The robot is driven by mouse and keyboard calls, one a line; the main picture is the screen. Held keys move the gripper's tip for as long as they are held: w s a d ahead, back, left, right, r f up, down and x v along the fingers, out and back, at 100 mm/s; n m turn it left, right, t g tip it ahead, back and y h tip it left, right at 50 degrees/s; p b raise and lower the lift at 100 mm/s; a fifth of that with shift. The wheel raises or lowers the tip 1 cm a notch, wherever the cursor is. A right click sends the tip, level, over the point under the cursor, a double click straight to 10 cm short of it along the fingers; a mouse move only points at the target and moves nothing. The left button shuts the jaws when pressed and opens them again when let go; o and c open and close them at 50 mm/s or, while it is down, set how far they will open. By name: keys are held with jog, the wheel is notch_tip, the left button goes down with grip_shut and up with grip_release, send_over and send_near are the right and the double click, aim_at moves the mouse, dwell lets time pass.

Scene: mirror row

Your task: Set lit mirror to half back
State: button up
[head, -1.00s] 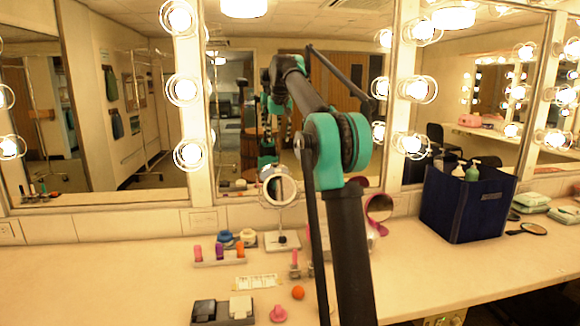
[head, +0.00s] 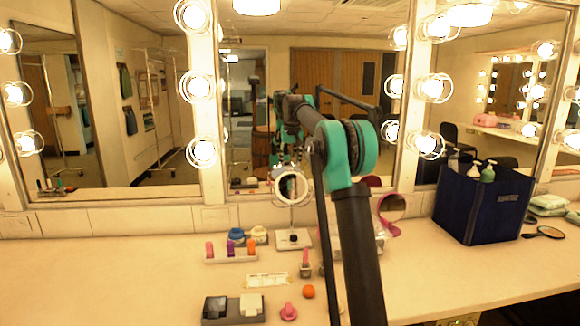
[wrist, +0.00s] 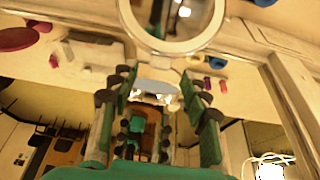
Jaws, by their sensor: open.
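The lit mirror (head: 291,186) is a small round mirror with a pale ring on a thin stand. In the wrist view the round mirror (wrist: 172,20) is at the top edge, cut off by the frame. My gripper (wrist: 158,90) is open, its green fingers apart below the ring in the picture. I cannot tell whether they touch it. The mirror's exact tilt is unclear.
A lipstick rack (head: 231,254), an orange ball (head: 308,291) and a black-and-white case (head: 233,308) lie in front on the counter. A pink-handled mirror (head: 391,208) and a blue bin (head: 484,205) stand to the right. Bulb-lined wall mirrors are behind. The left counter is clear.

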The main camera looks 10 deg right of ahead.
aim_at(290, 169)
jog(key=shift+x, duration=1.5)
grip_shut()
